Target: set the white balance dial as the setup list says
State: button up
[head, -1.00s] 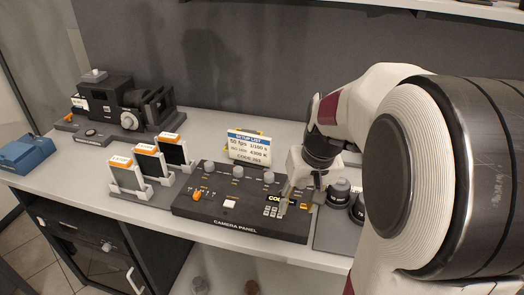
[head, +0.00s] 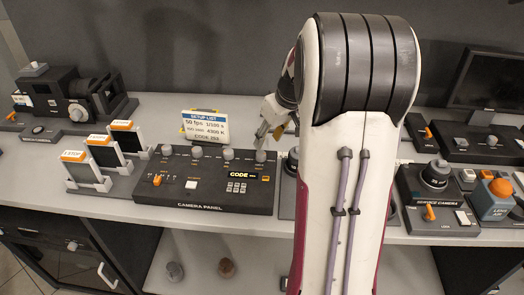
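The black camera panel (head: 205,198) sits on the counter, with several grey dials along its back edge. The rightmost dial (head: 261,156) is directly below my gripper (head: 264,139). Which dial is white balance, and its pointer setting, are too small to read. The setup list (head: 206,126) stands behind the panel; it appears to read 50 fps, a shutter speed, an ISO value and 4300 K, with a code below. My gripper's fingers point down, close above or at that dial. Contact and finger opening are not clear.
An orange switch (head: 157,180), a CODE display (head: 242,175) and a keypad (head: 236,187) are on the panel. Filter frames (head: 86,172) stand left. A service camera unit (head: 437,205) and an orange-topped blue device (head: 492,199) are at right. My arm hides the middle-right counter.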

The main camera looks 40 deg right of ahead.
aim_at(261, 153)
jog(key=shift+n, duration=0.3)
jog(key=shift+f, duration=0.1)
jog(key=shift+x, duration=3.85)
jog(key=c, duration=1.1)
